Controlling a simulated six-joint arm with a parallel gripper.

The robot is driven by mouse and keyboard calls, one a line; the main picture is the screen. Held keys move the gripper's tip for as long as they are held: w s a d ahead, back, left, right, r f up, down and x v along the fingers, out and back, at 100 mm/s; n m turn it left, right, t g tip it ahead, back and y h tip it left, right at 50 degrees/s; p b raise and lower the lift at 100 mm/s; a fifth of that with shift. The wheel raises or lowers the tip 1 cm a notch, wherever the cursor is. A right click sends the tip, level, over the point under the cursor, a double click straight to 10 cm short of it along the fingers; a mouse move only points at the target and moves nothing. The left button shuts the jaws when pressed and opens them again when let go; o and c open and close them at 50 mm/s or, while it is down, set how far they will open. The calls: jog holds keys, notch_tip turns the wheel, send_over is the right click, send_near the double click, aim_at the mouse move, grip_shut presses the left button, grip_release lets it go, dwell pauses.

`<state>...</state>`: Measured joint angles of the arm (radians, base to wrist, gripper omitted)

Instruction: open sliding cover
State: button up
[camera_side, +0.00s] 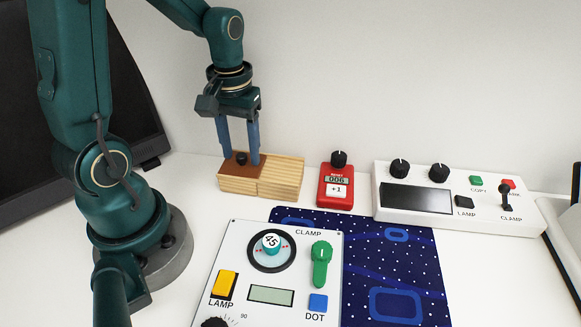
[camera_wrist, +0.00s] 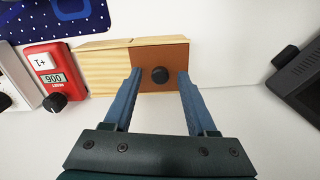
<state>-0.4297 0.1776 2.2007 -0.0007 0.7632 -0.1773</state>
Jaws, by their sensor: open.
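A small light-wood box (camera_side: 280,177) stands on the table at the middle of the side view, and it also shows in the wrist view (camera_wrist: 104,70). Its top has a brown panel (camera_wrist: 176,52) at the left end in the side view, with a round black knob (camera_wrist: 160,75) on it. My gripper (camera_side: 240,159) points down over the brown panel. Its two blue fingers are open, one on either side of the knob, with a gap to it on both sides in the wrist view (camera_wrist: 159,73). I cannot tell whether the fingertips touch the panel.
A red counter box (camera_side: 336,187) with a black knob stands just right of the wooden box. A white control box (camera_side: 440,215) is further right. A white panel (camera_side: 232,255) and a dark blue patterned mat (camera_side: 400,262) lie in front. A dark screen (camera_side: 75,120) stands at left.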

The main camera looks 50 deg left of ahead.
grip_shut()
dwell(1.4)
